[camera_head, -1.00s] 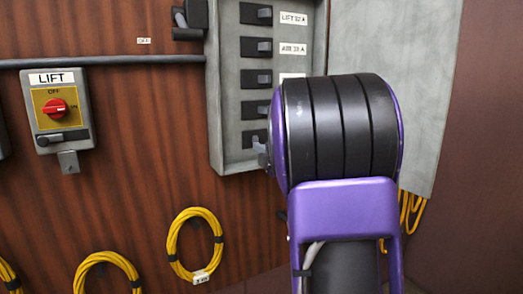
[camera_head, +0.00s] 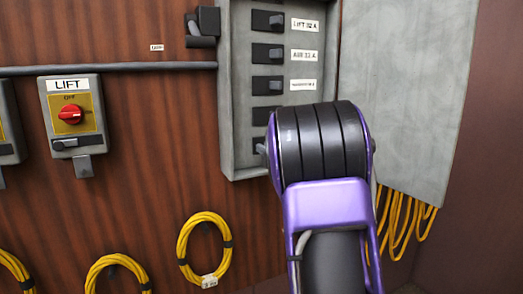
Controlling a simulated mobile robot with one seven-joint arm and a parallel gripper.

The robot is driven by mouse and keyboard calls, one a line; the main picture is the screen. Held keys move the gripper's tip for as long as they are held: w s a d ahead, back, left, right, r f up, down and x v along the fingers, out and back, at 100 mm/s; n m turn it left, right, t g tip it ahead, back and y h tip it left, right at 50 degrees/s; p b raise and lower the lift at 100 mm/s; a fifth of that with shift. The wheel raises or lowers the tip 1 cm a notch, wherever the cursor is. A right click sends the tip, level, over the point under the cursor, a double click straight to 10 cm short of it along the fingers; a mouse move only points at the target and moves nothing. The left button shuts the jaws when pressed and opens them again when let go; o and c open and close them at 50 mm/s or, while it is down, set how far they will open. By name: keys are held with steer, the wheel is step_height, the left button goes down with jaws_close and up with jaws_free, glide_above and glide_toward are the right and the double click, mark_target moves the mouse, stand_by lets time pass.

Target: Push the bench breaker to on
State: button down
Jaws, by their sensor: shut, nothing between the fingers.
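A grey breaker panel (camera_head: 228,105) hangs on the wood wall with a column of dark breakers. The top breaker (camera_head: 267,20) is labelled LIFT 32 A, and the second (camera_head: 267,52) has a similar label. The third breaker (camera_head: 267,85) has print too small to read. The fourth breaker (camera_head: 266,115) shows only partly, and its label is hidden behind my arm. I cannot tell which is the bench breaker. My gripper (camera_head: 261,148) is mostly hidden behind my black and purple wrist. Only a small grey tip shows at the panel's lower part; contact cannot be told.
A LIFT switch box (camera_head: 73,112) with a red knob is on the wall at left. A conduit (camera_head: 110,69) runs to the panel. Coiled yellow cables (camera_head: 205,249) hang below.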

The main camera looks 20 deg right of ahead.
steer(key=shift+s+d+n+y+p, duration=0.25)
steer(key=shift+d+n+y, duration=0.2)
steer(key=shift+y, duration=0.25)
steer(key=d+n+g+y, duration=0.1)
steer(key=y, duration=0.1)
steer(key=d+n+y+p, duration=0.1)
steer(key=n+y, duration=0.1)
steer(key=y, duration=0.1)
steer(key=d+n+g+y+p, duration=0.1)
steer(key=n+y, duration=0.1)
steer(key=shift+s+d+g, duration=0.3)
steer(key=shift+d, duration=0.1)
steer(key=shift+s+d, duration=0.1)
